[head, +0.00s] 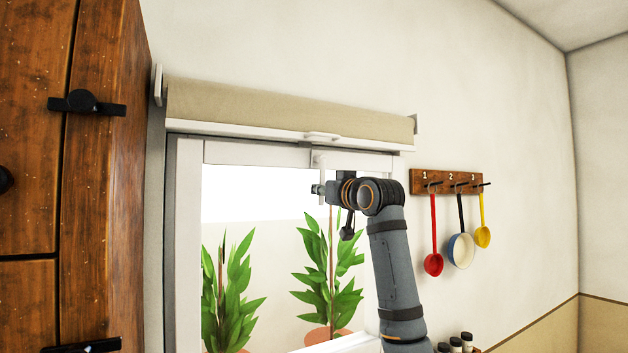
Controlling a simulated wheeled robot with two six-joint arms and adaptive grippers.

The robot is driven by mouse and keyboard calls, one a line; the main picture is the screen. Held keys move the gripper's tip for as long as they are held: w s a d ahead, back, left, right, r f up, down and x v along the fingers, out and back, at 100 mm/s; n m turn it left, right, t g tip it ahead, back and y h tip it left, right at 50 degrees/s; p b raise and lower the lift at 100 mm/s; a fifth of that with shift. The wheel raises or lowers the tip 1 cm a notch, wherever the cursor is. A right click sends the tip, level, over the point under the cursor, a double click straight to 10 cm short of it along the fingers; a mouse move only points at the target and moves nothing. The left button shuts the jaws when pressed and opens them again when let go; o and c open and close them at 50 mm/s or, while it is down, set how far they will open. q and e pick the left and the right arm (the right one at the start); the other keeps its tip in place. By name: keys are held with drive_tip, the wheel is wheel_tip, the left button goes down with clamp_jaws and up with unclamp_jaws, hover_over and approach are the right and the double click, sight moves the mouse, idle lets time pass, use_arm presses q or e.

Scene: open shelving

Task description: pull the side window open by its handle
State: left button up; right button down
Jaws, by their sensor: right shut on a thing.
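The side window (260,153) has a pale frame and sits below a rolled beige blind in the head view. Its small white handle (321,163) hangs near the top of the frame, right of the middle. My right gripper (317,189) reaches in from the right and is shut on the handle. The fingertips are small, and part of the handle is hidden behind them. Whether the window stands slightly ajar is hard to tell. My left gripper is not in view.
The rolled blind (280,106) spans the window top. A brown wooden cabinet (95,200) stands close on the left. A hook rack (447,182) with red, blue-white and yellow utensils hangs on the right wall. Potted plants (230,290) show through the glass. Small jars (456,344) stand at the bottom.

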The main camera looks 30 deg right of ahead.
drive_tip(key=s+b, duration=0.1)
drive_tip(key=b, duration=0.1)
drive_tip(key=s+f+b, duration=0.1)
drive_tip(key=s+b, duration=0.1)
drive_tip(key=shift+s+a+f+t+b, duration=0.2)
drive_tip(key=shift+s+t+b, duration=0.1)
drive_tip(key=shift+t, duration=0.1)
idle(0.4)
drive_tip(key=c, duration=1.1)
unclamp_jaws()
drive_tip(key=shift+s+r, duration=0.25)
drive_tip(key=shift+s, duration=0.35)
drive_tip(key=shift+o, duration=0.9)
drive_tip(key=shift+w, duration=0.2)
